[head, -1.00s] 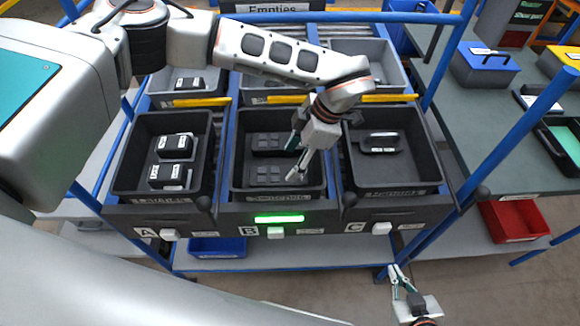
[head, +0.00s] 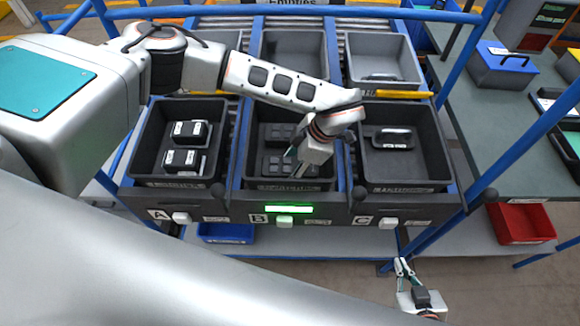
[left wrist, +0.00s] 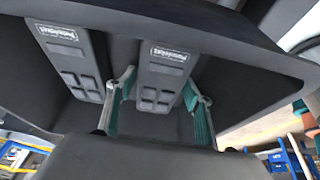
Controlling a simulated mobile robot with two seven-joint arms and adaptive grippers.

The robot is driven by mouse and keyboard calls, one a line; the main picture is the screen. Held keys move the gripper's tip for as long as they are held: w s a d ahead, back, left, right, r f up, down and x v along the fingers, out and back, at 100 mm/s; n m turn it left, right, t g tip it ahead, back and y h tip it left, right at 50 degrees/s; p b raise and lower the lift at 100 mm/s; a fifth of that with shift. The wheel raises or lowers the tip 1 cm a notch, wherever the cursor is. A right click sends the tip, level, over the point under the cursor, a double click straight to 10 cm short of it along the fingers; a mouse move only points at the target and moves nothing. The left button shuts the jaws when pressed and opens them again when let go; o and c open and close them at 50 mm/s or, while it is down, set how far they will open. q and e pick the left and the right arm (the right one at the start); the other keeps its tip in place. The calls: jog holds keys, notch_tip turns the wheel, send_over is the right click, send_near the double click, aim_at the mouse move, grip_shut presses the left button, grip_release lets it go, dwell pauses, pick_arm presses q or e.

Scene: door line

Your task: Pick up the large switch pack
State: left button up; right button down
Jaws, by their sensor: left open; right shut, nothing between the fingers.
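Two dark grey switch packs, each with a group of square buttons, lie in bin B (head: 247,150): a far one (head: 279,133) and a near one (head: 276,164). My left gripper (head: 299,170) reaches down into the bin at the right end of the near pack and partly hides it. The left wrist view shows two packs with white labels, a left one (left wrist: 67,55) and a right one (left wrist: 162,78). The open left fingers (left wrist: 160,108) stand on either side of the right one; contact cannot be told. My right gripper (head: 402,268) is shut and empty, low in front of the rack.
Bin A (head: 142,150) holds black packs with white labels (head: 186,130). Bin C (head: 440,160) holds one dark handled item (head: 393,138). Grey bins (head: 383,62) stand behind. A blue post (head: 480,185) rises at the right. A green light (head: 289,209) glows below bin B.

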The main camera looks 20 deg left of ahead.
pick_arm(q)
jog(key=shift+f, duration=0.15)
jog(key=c, duration=0.9)
jog(key=shift+c, duration=0.2)
